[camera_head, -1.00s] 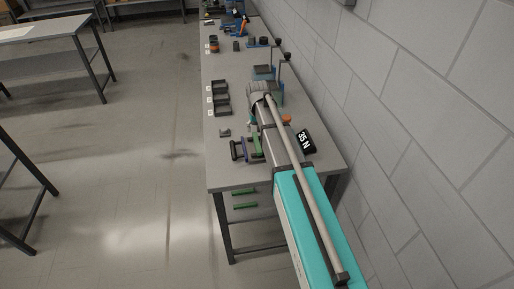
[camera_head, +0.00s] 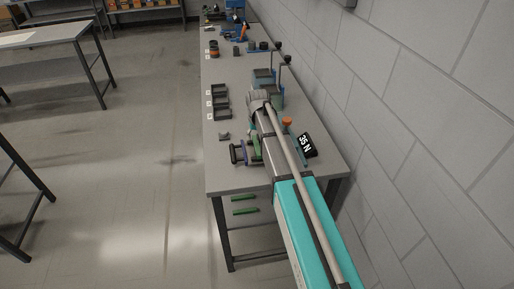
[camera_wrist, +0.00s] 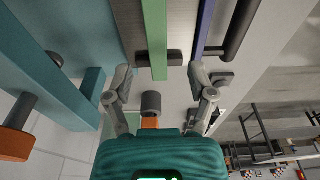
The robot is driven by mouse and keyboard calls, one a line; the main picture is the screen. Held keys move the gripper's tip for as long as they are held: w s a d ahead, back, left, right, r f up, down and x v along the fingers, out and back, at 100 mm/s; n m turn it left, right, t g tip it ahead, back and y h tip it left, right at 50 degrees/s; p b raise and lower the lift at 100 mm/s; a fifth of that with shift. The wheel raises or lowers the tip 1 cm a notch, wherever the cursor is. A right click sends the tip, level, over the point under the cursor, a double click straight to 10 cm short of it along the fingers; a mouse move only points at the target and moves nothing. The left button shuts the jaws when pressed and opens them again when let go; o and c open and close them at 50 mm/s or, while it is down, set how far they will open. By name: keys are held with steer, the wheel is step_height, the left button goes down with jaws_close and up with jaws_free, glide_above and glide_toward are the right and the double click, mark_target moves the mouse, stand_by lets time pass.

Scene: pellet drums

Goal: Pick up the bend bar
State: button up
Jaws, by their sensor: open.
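A long green bar (camera_wrist: 155,34), which fits the bend bar, runs down from the top of the wrist view above a dark block. Its near end lies between the finger lines of my gripper (camera_wrist: 159,76). The fingers are open and apart, and I see no contact with the bar. In the head view the green bar (camera_head: 256,143) shows only in part beside my arm, which hides much of it and my fingers. A blue-purple bar (camera_wrist: 204,26) lies to its right in the wrist view.
A teal fixture (camera_wrist: 50,70) and an orange-ended knob (camera_wrist: 16,143) stand left in the wrist view. In the head view a "35 N" block (camera_head: 307,145) sits by the wall. Dark trays (camera_head: 221,102) line the table's left edge. Green bars (camera_head: 244,210) lie on the lower shelf.

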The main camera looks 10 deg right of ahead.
mark_target(257, 145)
steer(key=shift+w+d+f+b, duration=0.1)
steer(key=shift+f+b, duration=1.15)
steer(key=shift+f, duration=0.05)
steer(key=shift+w+d+f+b, duration=0.1)
steer(key=shift+f+b, duration=1.15)
steer(key=shift+f, duration=0.05)
jaws_close()
